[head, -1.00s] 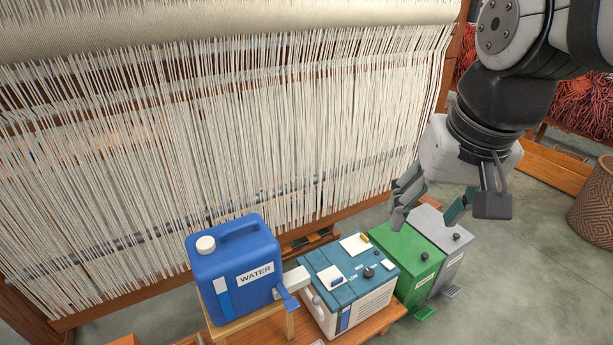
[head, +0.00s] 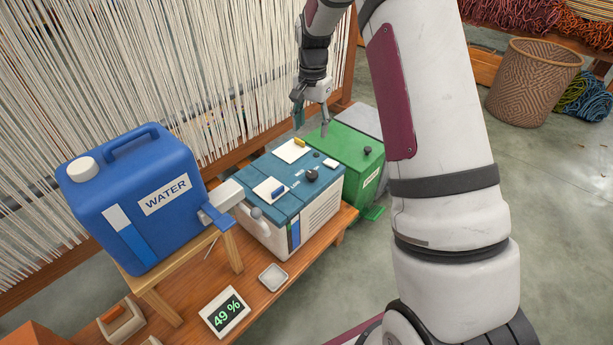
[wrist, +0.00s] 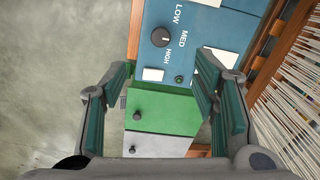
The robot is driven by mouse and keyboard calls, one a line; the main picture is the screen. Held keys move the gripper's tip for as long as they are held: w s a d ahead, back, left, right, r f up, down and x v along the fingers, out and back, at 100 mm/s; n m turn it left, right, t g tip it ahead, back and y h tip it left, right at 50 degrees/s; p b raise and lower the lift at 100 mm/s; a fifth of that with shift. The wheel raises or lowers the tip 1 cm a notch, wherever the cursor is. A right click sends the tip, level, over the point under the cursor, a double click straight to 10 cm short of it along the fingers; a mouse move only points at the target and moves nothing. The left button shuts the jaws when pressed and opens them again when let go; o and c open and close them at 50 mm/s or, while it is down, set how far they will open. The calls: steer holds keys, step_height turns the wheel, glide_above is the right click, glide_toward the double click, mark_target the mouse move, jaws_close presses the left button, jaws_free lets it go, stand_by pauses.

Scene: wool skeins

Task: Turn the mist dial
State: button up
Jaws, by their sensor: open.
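The mist dial is a round black knob (head: 312,175) on the teal top of a white box-shaped machine (head: 322,214). In the wrist view the dial (wrist: 160,37) has LOW, MED and HIGH lettered around it; its exact setting is hard to tell. My gripper (head: 311,122) is open and empty, above the far end of the machine and the green bin. In the wrist view its fingers (wrist: 155,88) are spread wide, with the dial beyond the fingertips and apart from them. A small dark green spot (wrist: 179,79) shows on the machine's top near the right finger.
A blue WATER jug (head: 130,200) stands on a wooden stand left of the machine. A display (head: 224,312) reads 49 %. A green bin (head: 345,150) and a grey bin (head: 362,121) stand beyond the machine. Loom threads (head: 200,70) hang close behind.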

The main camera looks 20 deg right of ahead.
steer(key=b, duration=0.1)
glide_above(312, 173)
step_height(312, 173, down, 5)
steer(key=shift+m, duration=0.3)
step_height(312, 173, down, 14)
steer(key=b, duration=0.5)
steer(key=shift+r, duration=0.25)
steer(key=shift+c, duration=0.3)
steer(key=c, duration=1.1)
